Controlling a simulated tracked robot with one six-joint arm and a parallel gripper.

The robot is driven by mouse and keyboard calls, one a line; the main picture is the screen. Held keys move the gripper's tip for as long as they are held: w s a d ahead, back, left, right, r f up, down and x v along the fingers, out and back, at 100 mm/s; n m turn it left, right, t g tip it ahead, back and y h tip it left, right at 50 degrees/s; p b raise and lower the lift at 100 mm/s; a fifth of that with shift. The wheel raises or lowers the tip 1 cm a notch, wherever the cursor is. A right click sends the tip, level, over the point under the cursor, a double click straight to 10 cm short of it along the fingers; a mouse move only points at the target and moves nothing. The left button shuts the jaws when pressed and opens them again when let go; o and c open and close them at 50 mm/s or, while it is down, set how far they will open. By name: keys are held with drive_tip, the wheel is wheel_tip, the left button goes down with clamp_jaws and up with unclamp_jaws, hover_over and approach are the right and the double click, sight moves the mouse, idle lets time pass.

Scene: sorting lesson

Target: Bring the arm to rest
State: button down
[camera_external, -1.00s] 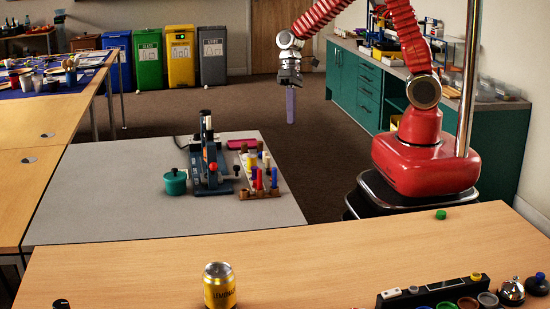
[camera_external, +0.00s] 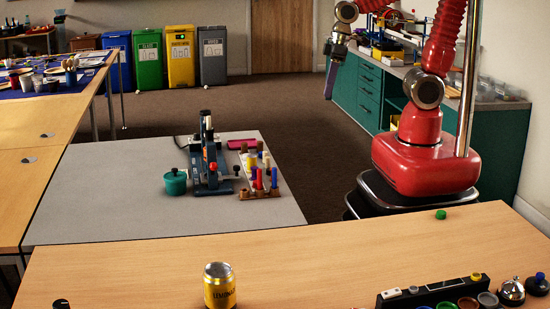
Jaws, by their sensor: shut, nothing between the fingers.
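My red arm stands on its base at the right, with its upper part folded up and cut off by the top edge of the picture. My gripper (camera_external: 329,94) hangs in the air in front of the green cabinets, well to the right of and above the grey table. Its slim purplish fingers point down and are together. It is small in the picture and touches nothing that I can see.
The grey table (camera_external: 110,215) holds a teal pot (camera_external: 175,183), a blue press-like device (camera_external: 211,165) and a rack of coloured pegs (camera_external: 260,180). A lemonade can (camera_external: 219,287) stands on the wooden table (camera_external: 330,255). Green cabinets (camera_external: 360,88) stand behind my gripper.

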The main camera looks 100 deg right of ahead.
drive_tip(key=s+a+r+n+t, duration=0.2)
drive_tip(key=s+a+r+t, duration=0.1)
drive_tip(key=s+a+r, duration=0.1)
wheel_tip(320, 180, up, 3)
drive_tip(key=shift+a+f+n, duration=0.2)
drive_tip(key=shift+a+n, duration=0.2)
drive_tip(key=shift+a, duration=0.1)
drive_tip(key=c, duration=2.5)
unclamp_jaws()
drive_tip(key=shift+s, duration=0.1)
drive_tip(key=shift+c, duration=0.2)
